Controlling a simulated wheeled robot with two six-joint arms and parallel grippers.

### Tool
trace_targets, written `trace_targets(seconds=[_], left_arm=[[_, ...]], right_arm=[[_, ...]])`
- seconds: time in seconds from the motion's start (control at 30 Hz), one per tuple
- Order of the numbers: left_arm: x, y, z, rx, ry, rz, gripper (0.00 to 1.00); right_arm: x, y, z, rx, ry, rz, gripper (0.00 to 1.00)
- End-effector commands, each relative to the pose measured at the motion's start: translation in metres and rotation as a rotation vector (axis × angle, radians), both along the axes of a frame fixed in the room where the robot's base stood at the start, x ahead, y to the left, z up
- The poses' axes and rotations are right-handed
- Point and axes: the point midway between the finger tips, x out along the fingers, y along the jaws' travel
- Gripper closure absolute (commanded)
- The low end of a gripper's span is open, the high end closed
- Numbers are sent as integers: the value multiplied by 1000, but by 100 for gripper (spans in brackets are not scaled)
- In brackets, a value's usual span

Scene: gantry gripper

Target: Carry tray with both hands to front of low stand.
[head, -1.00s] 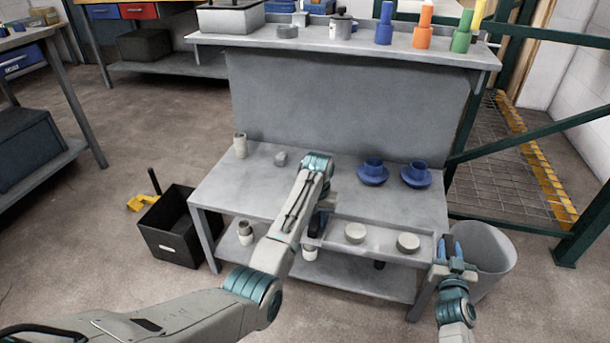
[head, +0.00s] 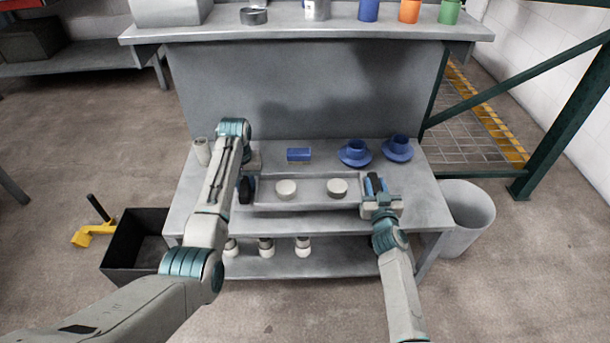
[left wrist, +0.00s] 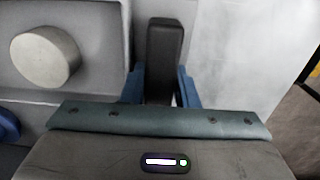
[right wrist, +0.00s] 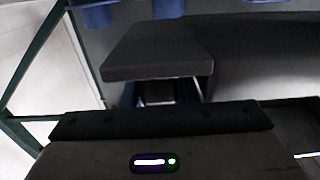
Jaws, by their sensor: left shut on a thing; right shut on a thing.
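The long grey tray (head: 311,190) is level over the front part of the low grey stand's top (head: 270,217). I cannot tell whether it touches the top. Two pale round discs lie in it, the left disc (head: 286,190) and the right disc (head: 337,187). My left gripper (head: 246,188) is shut on the dark handle (left wrist: 164,55) at the tray's left end. The tray and one disc (left wrist: 45,56) also show in the left wrist view. My right gripper (head: 374,187) is shut on the tray's right end. A dark flat part (right wrist: 158,52) sits at its fingers in the right wrist view.
Behind the tray stand a blue block (head: 299,156) and two blue cups on saucers, one (head: 355,153) left of the other (head: 398,149). A pale cup (head: 202,151) is at the left. A black bin (head: 135,245) and grey bin (head: 466,217) flank the stand.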

Motion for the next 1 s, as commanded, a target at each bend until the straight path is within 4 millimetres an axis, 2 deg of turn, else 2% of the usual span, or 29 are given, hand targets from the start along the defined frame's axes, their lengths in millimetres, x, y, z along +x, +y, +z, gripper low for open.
trace_targets(seconds=[0.03,0.53,1.0], left_arm=[[1,1,4,2,-2,1,100],[1,1,1,2,-2,1,100],[1,1,-18,2,-3,1,100]], right_arm=[[0,-1,5,-2,-2,0,100],[0,-1,1,-1,-2,0,100],[0,-1,-17,-1,-2,0,100]])
